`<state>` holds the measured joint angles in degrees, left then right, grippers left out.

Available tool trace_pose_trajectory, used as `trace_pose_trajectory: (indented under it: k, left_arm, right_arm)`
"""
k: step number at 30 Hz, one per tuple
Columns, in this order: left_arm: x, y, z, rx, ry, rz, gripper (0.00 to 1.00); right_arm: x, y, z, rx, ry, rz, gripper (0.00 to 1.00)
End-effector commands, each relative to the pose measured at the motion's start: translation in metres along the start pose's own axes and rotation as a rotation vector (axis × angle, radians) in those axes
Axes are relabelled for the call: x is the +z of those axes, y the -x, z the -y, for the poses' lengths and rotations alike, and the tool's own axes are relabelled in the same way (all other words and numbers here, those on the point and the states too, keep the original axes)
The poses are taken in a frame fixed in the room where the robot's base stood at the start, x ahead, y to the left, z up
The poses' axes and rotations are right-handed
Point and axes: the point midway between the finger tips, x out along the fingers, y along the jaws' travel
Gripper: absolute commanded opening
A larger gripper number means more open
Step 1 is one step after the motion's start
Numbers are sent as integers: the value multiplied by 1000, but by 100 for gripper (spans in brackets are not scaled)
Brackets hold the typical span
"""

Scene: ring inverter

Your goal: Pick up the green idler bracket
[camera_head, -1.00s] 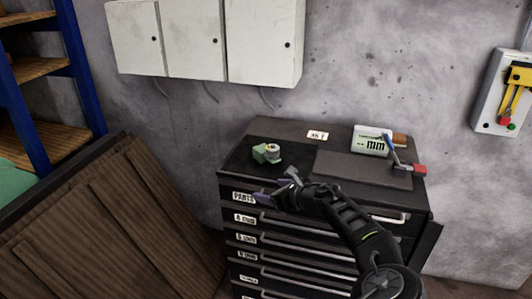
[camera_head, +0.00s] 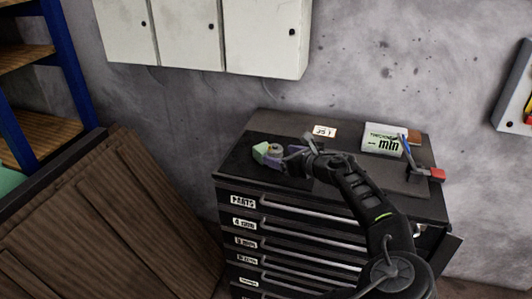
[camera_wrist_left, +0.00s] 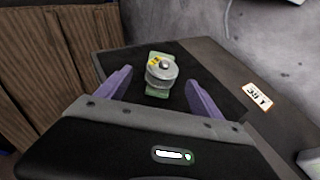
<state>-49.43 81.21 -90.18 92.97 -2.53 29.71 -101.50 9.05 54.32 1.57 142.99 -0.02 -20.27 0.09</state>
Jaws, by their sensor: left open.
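The green idler bracket (camera_head: 261,152) sits on the dark mat on top of the black drawer cabinet, near its left side. It carries a round grey metal roller (camera_wrist_left: 161,71) with a yellow mark. My left gripper (camera_head: 284,156) is just right of the bracket in the head view, low over the mat. In the left wrist view its two purple fingers are spread apart, one on each side of the bracket (camera_wrist_left: 163,94), with visible gaps. The bracket lies ahead, between the fingertip lines, and is not held. The right gripper is not in view.
The black drawer cabinet (camera_head: 228,179) stands against a grey wall. A small number card (camera_head: 323,131) lies behind the mat. A thickness box (camera_head: 382,140) and a red-and-blue tool (camera_head: 408,150) are at the right. Wooden boards (camera_head: 120,220) lean at the left.

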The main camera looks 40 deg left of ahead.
Motion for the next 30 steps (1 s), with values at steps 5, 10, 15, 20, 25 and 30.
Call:
trace_pose_trajectory:
  k: [5, 10, 15, 20, 25, 30]
  left_arm:
    - [1, -15, 0, 2, 0, 0, 76]
    - [0, -26, 0, 1, -1, 0, 76]
    - [0, -26, 0, 0, 0, 0, 76]
    - [1, -31, 0, 2, 0, 0, 76]
    - [3, -54, 0, 5, -1, 2, 76]
    - [1, -75, 1, 2, -1, 0, 76]
  right_arm:
    - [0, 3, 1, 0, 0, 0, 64]
    - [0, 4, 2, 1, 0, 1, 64]
    - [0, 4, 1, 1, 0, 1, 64]
    - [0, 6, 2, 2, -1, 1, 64]
    - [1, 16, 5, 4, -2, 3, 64]
    - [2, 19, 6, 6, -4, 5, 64]
